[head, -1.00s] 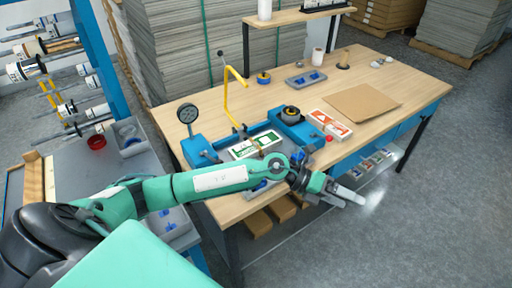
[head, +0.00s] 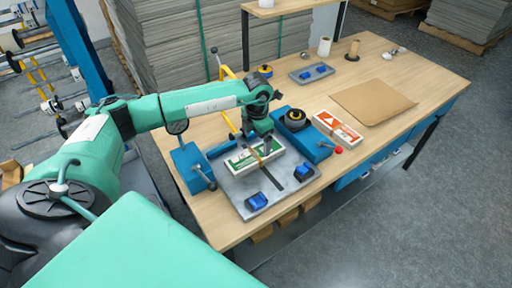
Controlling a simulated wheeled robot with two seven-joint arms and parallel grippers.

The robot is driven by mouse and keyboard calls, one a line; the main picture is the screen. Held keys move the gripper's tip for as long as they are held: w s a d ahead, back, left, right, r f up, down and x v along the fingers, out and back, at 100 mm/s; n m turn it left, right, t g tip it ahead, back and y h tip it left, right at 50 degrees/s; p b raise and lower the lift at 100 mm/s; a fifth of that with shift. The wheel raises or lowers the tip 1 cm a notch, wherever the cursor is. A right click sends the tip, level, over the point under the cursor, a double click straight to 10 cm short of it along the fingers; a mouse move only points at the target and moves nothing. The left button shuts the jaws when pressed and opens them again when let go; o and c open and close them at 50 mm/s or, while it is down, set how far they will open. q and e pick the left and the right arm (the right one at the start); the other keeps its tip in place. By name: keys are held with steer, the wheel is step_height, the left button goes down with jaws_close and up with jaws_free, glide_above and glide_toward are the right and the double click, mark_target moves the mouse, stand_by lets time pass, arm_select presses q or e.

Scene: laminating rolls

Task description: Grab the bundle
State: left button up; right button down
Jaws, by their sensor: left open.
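A green and white bundle (head: 240,161) with a brown band around it lies on the grey plate (head: 239,188) of the blue fixture on the bench. My left gripper (head: 263,146) points down right over this bundle, its jaws open around or just above the band. The gripper hides part of the bundle, and I cannot tell whether the fingers touch it. A second bundle, orange and white (head: 338,130), lies on the wood to the right. My right gripper is not in view.
Blue blocks (head: 256,201) sit on the plate's front. A blue unit with a black roll (head: 295,119) and a red-knobbed lever (head: 338,150) stands close right of my gripper. A yellow bent bar (head: 229,122) rises behind left. Brown cardboard (head: 372,102) lies farther right.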

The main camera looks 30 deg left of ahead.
mark_target(255, 154)
arm_select(q)
steer(key=f, duration=0.1)
steer(key=f+p, duration=0.2)
steer(key=shift+s+f, duration=0.3)
step_height(255, 154, down, 3)
steer(key=shift+a+r+p, duration=0.1)
steer(key=shift+r+p, duration=0.1)
steer(key=shift+p, duration=0.1)
steer(key=shift+f, duration=0.45)
steer(key=c, duration=1.1)
steer(key=shift+c, duration=0.9)
steer(key=shift+r, duration=0.1)
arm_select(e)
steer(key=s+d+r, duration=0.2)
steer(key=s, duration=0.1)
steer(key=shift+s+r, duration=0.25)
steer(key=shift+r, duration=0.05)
